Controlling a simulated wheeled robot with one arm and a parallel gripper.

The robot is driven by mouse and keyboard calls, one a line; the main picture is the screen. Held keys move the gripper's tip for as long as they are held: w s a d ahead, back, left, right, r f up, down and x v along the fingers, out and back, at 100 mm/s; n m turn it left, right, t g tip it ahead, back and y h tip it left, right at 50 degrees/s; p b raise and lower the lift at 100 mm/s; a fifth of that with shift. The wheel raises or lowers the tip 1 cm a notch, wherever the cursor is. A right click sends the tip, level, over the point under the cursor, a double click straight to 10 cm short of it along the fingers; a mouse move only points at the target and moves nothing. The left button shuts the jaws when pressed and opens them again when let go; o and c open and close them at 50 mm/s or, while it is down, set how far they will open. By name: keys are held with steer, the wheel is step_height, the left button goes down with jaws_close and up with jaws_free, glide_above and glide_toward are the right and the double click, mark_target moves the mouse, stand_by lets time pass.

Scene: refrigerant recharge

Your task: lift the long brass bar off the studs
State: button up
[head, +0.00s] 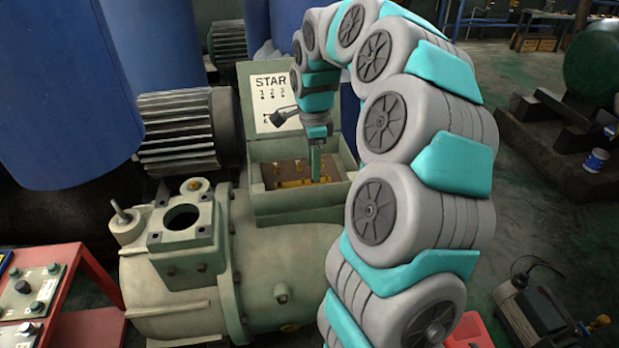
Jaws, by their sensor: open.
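The long brass bar (292,183) lies low inside the open terminal box (300,214) on top of the pale green compressor. My gripper (316,176) points down into the box, with its fingertips at or just above the bar's right part. I cannot tell whether the fingers touch the bar. Small brass studs (277,168) show behind the bar. The bar's right end is partly hidden by my gripper.
The raised lid (270,92) with a "STAR" diagram stands behind the box. A ribbed motor (178,130) and blue tanks (60,95) are at left. A red stand (60,295) with a control panel is at lower left. A black-and-grey device (535,310) sits on the floor at right.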

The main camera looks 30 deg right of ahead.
steer(key=shift+f, duration=0.9)
jaws_close()
stand_by(0.8)
